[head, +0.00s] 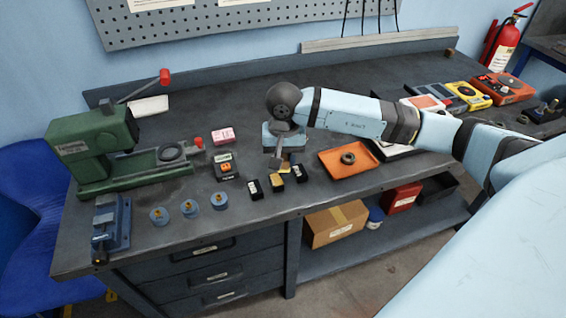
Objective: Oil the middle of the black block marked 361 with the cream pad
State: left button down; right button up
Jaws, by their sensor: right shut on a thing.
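Three small black blocks with pale labels stand in a row near the bench's front edge: a left one (254,190), a middle one (277,184) and a right one (300,174). Their markings are too small to read, so I cannot tell which is 361. My right gripper (282,163) points down just behind and above the row. It is shut on the cream pad (285,169), a small tan piece at its tips, close to the middle and right blocks. I cannot tell whether the pad touches a block. My left gripper is not in view.
An orange tray (328,165) with a dark ring lies right of the blocks. A small black-and-orange box (226,168) and a pink box (222,136) stand left.

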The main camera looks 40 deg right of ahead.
jog(key=shift+r+p, duration=0.6)
jog(key=shift+r, duration=1.3)
jog(key=shift+r, duration=0.15)
